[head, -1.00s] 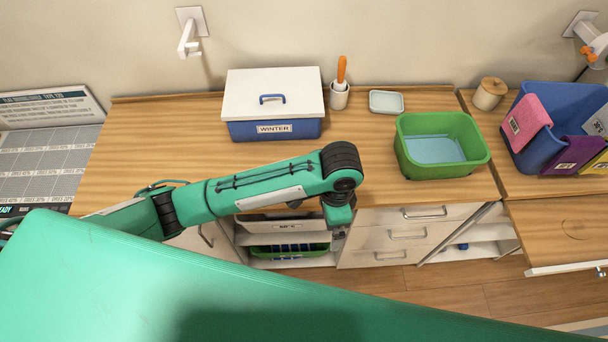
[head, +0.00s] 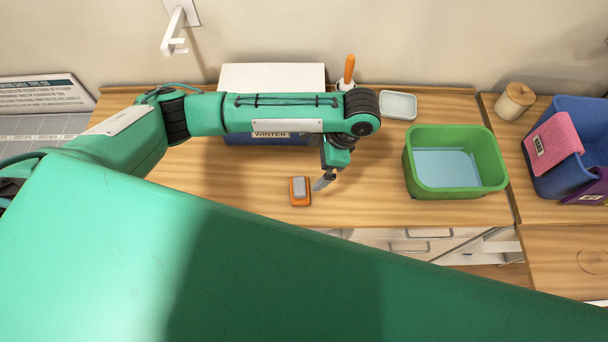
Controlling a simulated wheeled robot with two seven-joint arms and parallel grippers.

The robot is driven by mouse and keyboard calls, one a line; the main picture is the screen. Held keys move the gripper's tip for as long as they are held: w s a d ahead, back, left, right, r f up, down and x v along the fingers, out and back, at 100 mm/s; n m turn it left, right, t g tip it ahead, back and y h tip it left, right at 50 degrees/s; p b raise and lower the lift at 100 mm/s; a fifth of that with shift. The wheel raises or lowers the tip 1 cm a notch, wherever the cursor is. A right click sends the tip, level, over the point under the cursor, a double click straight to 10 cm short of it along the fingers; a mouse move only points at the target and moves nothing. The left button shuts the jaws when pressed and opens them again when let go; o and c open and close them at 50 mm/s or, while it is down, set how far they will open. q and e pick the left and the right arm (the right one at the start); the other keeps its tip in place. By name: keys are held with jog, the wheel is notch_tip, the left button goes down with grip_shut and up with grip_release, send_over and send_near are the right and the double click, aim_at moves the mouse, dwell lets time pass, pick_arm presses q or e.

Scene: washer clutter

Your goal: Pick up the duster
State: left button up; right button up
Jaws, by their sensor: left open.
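A small block with an orange body and a grey top (head: 300,190), which looks like the duster, lies on the wooden counter (head: 230,185) near its front edge. My left gripper (head: 323,184) points down just to the right of the block, apart from it in the picture. Its jaws are small and seen from the side, open with nothing visible between them. My right gripper is not in view.
Behind my left arm stand a blue box with a white lid (head: 270,76) and an orange-handled tool (head: 348,70). A small pale dish (head: 398,105) and a green tub (head: 491,186) are to the right. A jar (head: 514,102) and blue bin (head: 560,185) stand farther right.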

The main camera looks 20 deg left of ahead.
pick_arm(q)
send_over(301, 186)
jog(key=d, duration=0.2)
jog(key=f, duration=0.2)
jog(key=w+f, duration=0.1)
jog(key=f, duration=0.1)
jog(key=shift+x, duration=1.2)
jog(key=shift+w+a+f, duration=0.1)
jog(key=shift+a+f, duration=0.15)
jog(key=shift+f, duration=0.35)
jog(key=shift+f+p, duration=0.15)
jog(key=shift+p, duration=0.25)
jog(key=shift+a+f+p, duration=0.1)
jog(key=shift+f+p, duration=0.25)
jog(key=x, duration=0.1)
jog(key=p+x, duration=0.1)
jog(key=x, duration=0.1)
jog(key=shift+d+f+p, duration=0.2)
jog(key=shift+p, duration=0.2)
jog(key=shift+s+a+f, duration=0.15)
jog(key=shift+s+f, duration=0.1)
jog(key=shift+f, duration=0.2)
jog(key=c, duration=1)
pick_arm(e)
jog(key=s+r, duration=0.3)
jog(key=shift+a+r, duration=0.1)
